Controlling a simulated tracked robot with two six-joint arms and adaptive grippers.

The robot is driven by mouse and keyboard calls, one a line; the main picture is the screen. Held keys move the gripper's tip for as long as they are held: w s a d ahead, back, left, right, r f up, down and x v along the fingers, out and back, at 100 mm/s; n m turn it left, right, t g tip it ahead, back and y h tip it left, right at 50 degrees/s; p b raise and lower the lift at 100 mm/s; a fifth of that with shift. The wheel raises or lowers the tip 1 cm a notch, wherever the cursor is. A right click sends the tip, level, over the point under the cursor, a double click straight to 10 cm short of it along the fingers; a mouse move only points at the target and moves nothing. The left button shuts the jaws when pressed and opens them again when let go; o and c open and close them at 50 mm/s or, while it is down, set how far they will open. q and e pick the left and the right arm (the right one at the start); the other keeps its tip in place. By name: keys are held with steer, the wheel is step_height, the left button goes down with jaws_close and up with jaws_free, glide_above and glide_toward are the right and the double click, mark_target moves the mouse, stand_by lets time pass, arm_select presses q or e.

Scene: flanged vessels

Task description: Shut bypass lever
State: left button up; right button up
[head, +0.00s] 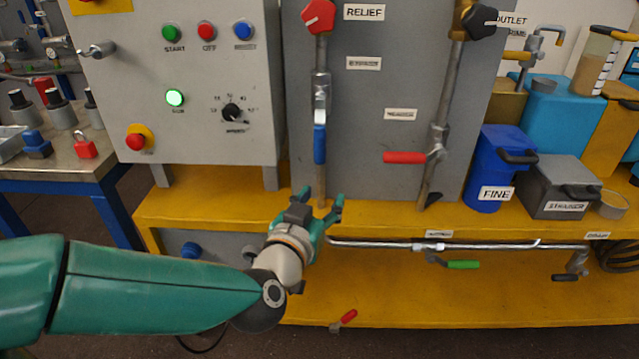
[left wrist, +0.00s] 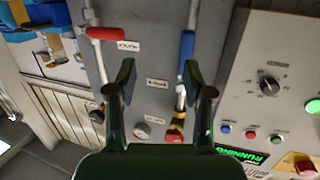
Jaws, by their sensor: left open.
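Several lever valves are in view; I cannot read which label says bypass. A blue lever (head: 320,144) hangs straight down along the left vertical pipe and also shows in the left wrist view (left wrist: 187,45). A red lever (head: 404,157) sticks out level to the left from the right vertical pipe, also in the left wrist view (left wrist: 106,33). A green lever (head: 463,265) lies level below the horizontal pipe (head: 385,243). My left gripper (head: 321,203) is open and empty, below the blue lever and apart from it. Its fingers (left wrist: 160,90) point toward the grey panel. My right gripper is not in view.
A control box (head: 190,100) with buttons stands left of the pipes. A red knob (head: 318,16) and a black knob (head: 479,20) top the pipes. A blue bin (head: 488,165) and a grey bin (head: 552,187) stand right on the yellow bench (head: 220,208). A small red-handled piece (head: 346,318) is low down.

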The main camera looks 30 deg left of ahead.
arm_select(q)
steer(key=s+a+r+n+t+y+b, duration=0.1)
steer(key=s+a+r+y+b, duration=0.1)
steer(key=s+a, duration=0.1)
steer(key=p, duration=0.7)
glide_toward(319, 149)
steer(key=x, duration=1.1)
steer(key=shift+w+a+b, duration=0.15)
steer(key=shift+w+b, duration=0.05)
steer(key=shift+b, duration=0.15)
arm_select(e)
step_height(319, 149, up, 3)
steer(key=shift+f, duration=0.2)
arm_select(q)
jaws_close()
